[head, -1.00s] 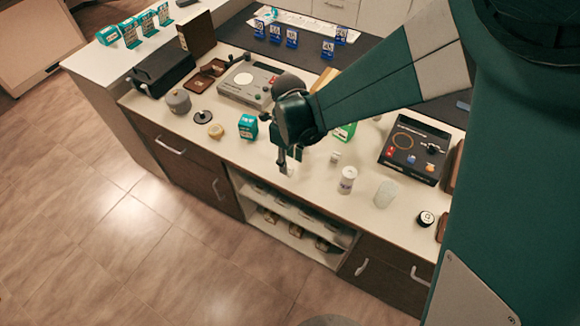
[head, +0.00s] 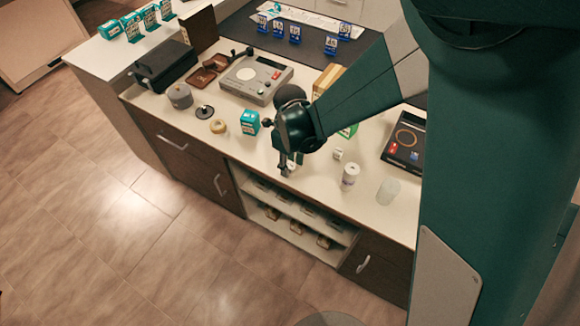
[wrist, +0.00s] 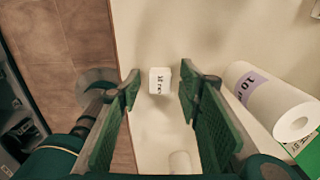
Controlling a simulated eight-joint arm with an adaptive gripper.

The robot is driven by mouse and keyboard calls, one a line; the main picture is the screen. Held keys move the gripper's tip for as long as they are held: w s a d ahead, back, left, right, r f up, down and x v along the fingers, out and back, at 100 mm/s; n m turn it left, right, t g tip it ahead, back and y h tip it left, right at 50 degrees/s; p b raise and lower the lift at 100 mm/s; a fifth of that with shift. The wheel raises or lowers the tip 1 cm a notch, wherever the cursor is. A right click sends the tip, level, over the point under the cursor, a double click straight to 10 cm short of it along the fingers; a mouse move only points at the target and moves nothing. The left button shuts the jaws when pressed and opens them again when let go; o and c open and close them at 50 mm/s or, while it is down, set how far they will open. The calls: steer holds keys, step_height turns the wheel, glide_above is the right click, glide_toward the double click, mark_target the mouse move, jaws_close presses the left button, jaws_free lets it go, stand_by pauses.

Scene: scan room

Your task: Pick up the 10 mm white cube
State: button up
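The small white cube (wrist: 160,81) with dark "10 mm" print sits on the pale counter, between the fingertips in the wrist view. My gripper (wrist: 158,94) is open, with one green-padded finger on each side of the cube and a visible gap at both sides. In the head view my gripper (head: 287,168) points down near the counter's front edge, and a small white patch by the fingertips (head: 293,168) is partly hidden.
A white cylinder with a purple band (wrist: 268,100) lies close to the right finger. A white bottle (head: 350,177) and a translucent cup (head: 388,191) stand to the right. A turquoise box (head: 250,122) stands to the left. The counter edge (wrist: 118,40) drops to the floor.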

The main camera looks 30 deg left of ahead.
mark_target(290, 165)
steer(key=c, duration=0.8)
steer(key=shift+c, duration=0.2)
steer(key=shift+r, duration=0.1)
step_height(290, 165, up, 10)
steer(key=p, duration=0.1)
stand_by(0.3)
stand_by(0.5)
